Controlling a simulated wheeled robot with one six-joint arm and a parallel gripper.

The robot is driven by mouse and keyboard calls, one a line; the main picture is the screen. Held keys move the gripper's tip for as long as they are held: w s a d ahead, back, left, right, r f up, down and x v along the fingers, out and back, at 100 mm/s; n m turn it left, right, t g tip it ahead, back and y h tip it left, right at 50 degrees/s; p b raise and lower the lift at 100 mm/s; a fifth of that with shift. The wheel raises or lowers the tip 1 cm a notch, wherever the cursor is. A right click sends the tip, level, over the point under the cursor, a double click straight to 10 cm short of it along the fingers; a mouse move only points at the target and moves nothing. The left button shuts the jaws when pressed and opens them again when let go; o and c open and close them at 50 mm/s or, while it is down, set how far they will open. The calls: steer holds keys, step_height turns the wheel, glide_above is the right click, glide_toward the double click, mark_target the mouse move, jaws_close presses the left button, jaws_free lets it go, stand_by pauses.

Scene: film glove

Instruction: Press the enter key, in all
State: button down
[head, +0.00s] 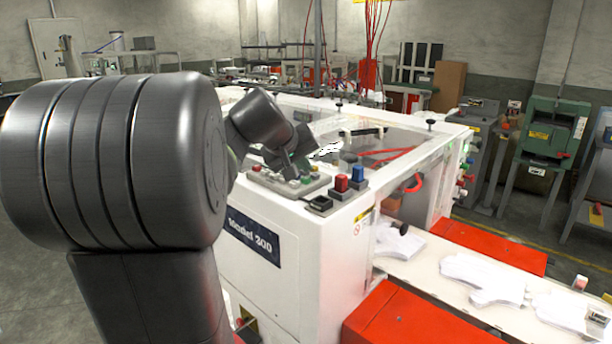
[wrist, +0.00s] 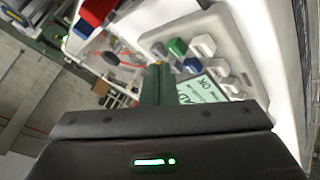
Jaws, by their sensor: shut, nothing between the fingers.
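The grey control panel (head: 311,187) sits on top of the white machine, below my gripper (head: 299,165) in the head view. In the wrist view the panel (wrist: 225,22) fills the upper right, with white and grey keys, a green key (wrist: 177,47), a blue key (wrist: 194,65) and a small lit display (wrist: 201,89). The display's text is partly cut off. I cannot tell which key is enter. My gripper's fingers (wrist: 158,72) are shut and empty, beside the display and the near keys. Whether they touch the panel is unclear. The fingers and gripper body hide part of it.
A red button (head: 342,183) and a blue button (head: 358,173) stand up at the machine's corner, right of the panel. A clear cover (head: 405,143) lies behind. White glove-shaped sheets (head: 485,275) lie on the belt at the lower right.

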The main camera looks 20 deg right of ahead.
step_height(320, 180, up, 5)
steer(key=p, duration=0.3)
steer(key=shift+p, duration=0.4)
stand_by(0.8)
